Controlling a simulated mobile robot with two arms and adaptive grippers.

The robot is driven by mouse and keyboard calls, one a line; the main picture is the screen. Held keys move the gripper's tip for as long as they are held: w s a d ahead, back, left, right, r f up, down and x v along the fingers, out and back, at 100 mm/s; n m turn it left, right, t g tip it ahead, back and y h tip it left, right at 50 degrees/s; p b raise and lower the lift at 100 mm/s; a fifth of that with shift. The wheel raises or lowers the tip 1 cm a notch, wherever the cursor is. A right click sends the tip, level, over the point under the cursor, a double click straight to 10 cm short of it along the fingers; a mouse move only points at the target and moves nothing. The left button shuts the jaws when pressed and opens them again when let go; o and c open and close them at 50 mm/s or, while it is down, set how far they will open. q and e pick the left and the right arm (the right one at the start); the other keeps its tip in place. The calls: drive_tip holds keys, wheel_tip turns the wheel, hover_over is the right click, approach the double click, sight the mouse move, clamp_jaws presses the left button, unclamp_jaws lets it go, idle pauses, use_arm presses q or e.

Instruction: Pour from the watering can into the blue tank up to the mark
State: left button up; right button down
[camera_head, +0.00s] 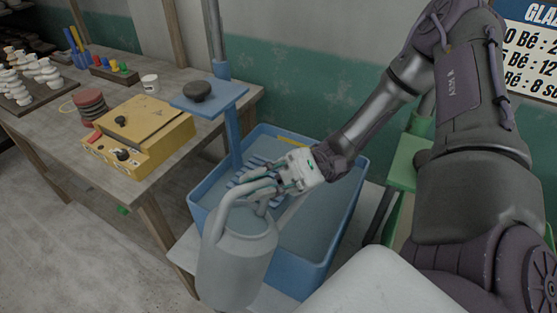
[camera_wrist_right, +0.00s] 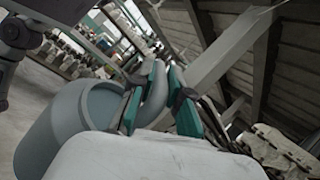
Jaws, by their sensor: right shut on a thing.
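The grey watering can (camera_head: 238,262) hangs at the front left edge of the blue tank (camera_head: 330,237), overlapping its near side in the head view. My right gripper (camera_head: 272,184) is shut on the can's handle, which arches over the can's top. In the right wrist view the can (camera_wrist_right: 62,130) fills the left side, and the green-padded fingers (camera_wrist_right: 160,100) close around its handle. The tank holds bluish-grey liquid, and a yellow strip (camera_head: 292,139) shows on its far wall. The can's spout is hard to make out. My left gripper is not in view.
A wooden table (camera_head: 150,183) at left bears a yellow box (camera_head: 147,136), a reddish stack of discs (camera_head: 91,104), a white cup (camera_head: 150,83) and coloured tools.

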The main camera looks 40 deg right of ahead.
drive_tip(key=shift+r, duration=0.3)
drive_tip(key=shift+w+r+p, duration=0.15)
drive_tip(key=shift+r+p, duration=0.5)
drive_tip(key=shift+p, duration=0.15)
drive_tip(key=r+p, duration=0.3)
drive_tip(key=p, duration=0.1)
drive_tip(key=shift+w+d+r, duration=0.1)
drive_tip(key=shift+d+r, duration=0.25)
drive_tip(key=shift+a+f, duration=0.1)
drive_tip(key=shift+a, duration=0.1)
drive_tip(key=shift+s+a+h, duration=0.25)
drive_tip(key=shift+a+h, duration=0.15)
drive_tip(key=shift+a, duration=0.15)
drive_tip(key=shift+s+a+r+h+p, duration=0.15)
drive_tip(key=shift+a+r+h+p, duration=0.1)
drive_tip(key=shift+a+h+p, duration=0.25)
drive_tip(key=r+h+p, duration=0.1)
drive_tip(key=p, duration=0.1)
drive_tip(key=a+r+h+p, duration=0.1)
drive_tip(key=p, duration=0.1)
drive_tip(key=shift+s+a, duration=0.1)
drive_tip(key=shift+a, duration=0.2)
drive_tip(key=shift+a+r+h+p, duration=0.15)
drive_tip(key=shift+h+p, duration=0.15)
drive_tip(key=shift+p, duration=0.35)
